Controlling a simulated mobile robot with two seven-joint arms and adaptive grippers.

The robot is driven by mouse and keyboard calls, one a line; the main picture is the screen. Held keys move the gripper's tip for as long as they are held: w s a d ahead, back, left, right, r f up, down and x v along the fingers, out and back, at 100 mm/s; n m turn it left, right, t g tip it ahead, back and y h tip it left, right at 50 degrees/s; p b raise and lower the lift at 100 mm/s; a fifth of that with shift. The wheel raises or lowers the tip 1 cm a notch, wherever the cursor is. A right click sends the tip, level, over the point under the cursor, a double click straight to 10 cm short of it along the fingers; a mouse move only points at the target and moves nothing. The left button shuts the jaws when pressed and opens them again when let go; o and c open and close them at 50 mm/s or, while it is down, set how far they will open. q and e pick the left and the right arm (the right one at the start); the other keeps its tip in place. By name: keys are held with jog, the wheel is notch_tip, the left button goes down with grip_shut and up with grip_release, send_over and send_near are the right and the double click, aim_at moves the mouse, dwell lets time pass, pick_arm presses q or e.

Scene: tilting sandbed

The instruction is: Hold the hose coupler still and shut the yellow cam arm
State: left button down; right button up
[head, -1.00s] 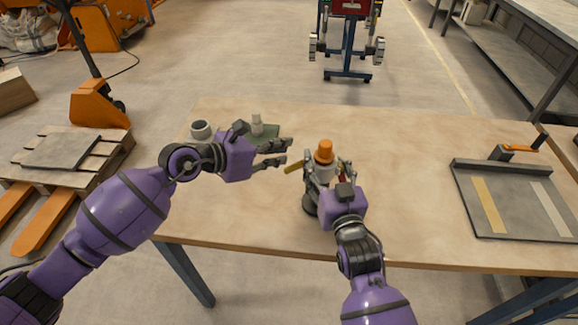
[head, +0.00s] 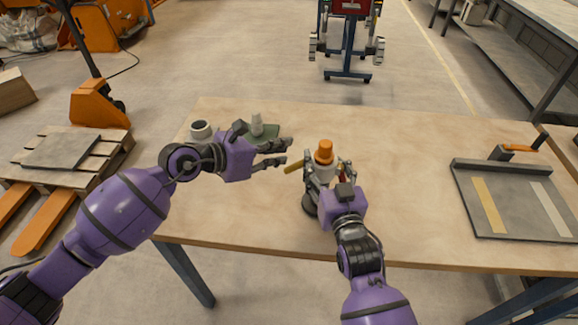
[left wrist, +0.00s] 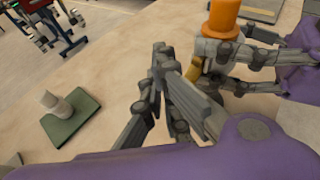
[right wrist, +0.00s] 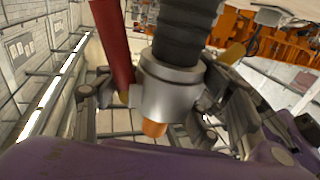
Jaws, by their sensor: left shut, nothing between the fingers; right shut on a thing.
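The hose coupler (head: 323,173) has a silver body and an orange end (head: 324,151) pointing up. My right gripper (head: 330,172) is shut on it, above the table. The yellow cam arm (head: 293,166) sticks out from the coupler to the left; in the left wrist view (left wrist: 194,69) it is partly behind my left fingers. A red arm (right wrist: 112,42) is on the coupler's other side. My left gripper (head: 287,151) is shut and empty, just left of the yellow arm's tip. I cannot tell whether they touch. The right wrist view shows the coupler close (right wrist: 170,95), with black hose (right wrist: 185,30).
The wooden table (head: 400,190) is clear between the coupler and a grey tray (head: 520,215) at right. A green block with a pale fitting (left wrist: 68,122) and a small round pot (head: 201,130) stand behind my left gripper. The table's front edge is near.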

aim_at(291, 166)
jog(key=shift+r, duration=0.1)
pick_arm(q)
jog(key=shift+d+f, duration=0.3)
jog(key=shift+s+d+f, duration=0.2)
jog(key=shift+d+f, duration=0.4)
jog(key=shift+f, duration=0.05)
jog(key=shift+s+d+f, duration=0.2)
jog(key=shift+d+f, duration=0.4)
jog(key=shift+f, duration=0.05)
dwell(2.0)
jog(key=shift+r, duration=0.1)
dwell(0.4)
jog(key=shift+w+a+r, duration=0.2)
jog(key=shift+a+r, duration=0.55)
jog(key=shift+r, duration=0.05)
jog(key=shift+w+a+r, duration=0.2)
jog(key=shift+a+r, duration=0.55)
jog(key=a+r, duration=0.1)
jog(key=w+a+r, duration=0.1)
jog(key=a+r, duration=0.1)
jog(key=shift+a+r, duration=0.2)
jog(key=shift+a, duration=0.05)
